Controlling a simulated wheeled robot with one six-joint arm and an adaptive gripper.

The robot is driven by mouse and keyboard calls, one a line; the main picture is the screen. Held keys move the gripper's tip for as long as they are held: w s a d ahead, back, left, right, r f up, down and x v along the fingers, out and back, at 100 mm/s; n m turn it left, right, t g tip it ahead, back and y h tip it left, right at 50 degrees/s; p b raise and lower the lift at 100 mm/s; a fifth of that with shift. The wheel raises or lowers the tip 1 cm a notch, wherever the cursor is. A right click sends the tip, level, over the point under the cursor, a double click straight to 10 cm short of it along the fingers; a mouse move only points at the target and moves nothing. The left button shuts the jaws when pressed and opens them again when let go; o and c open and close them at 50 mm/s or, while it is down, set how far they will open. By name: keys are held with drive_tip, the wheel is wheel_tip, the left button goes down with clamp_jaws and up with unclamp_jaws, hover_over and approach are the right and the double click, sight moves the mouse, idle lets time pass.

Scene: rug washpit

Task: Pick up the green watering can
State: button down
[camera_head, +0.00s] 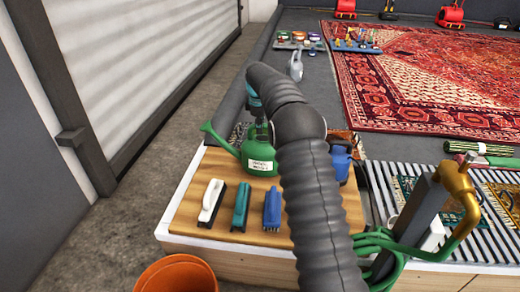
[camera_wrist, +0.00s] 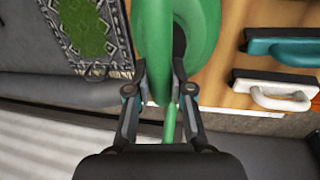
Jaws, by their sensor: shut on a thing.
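The green watering can (camera_head: 257,152) stands on a wooden board at the left end of the low bench. It has a white label, and its spout points left. The can's round body (camera_wrist: 203,40) shows just beyond the fingers. I cannot tell whether the can's base touches the board.
White (camera_head: 211,201), teal (camera_head: 240,206) and blue (camera_head: 272,207) brushes lie in front of the can. A blue container (camera_head: 340,163) stands right of it. An orange bucket (camera_head: 177,274) is on the floor. A tap with green hose (camera_head: 375,243) stands at right.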

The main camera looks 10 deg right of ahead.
drive_tip(key=shift+r, duration=0.2)
drive_tip(key=shift+r+p, duration=0.45)
drive_tip(key=shift+r, duration=1.6)
drive_tip(key=d+r+p, duration=0.2)
drive_tip(key=d+r, duration=0.4)
drive_tip(key=d, duration=0.5)
drive_tip(key=shift+s+d+r, duration=0.35)
drive_tip(key=shift+s, duration=0.05)
drive_tip(key=c, duration=1.8)
unclamp_jaws()
clamp_jaws()
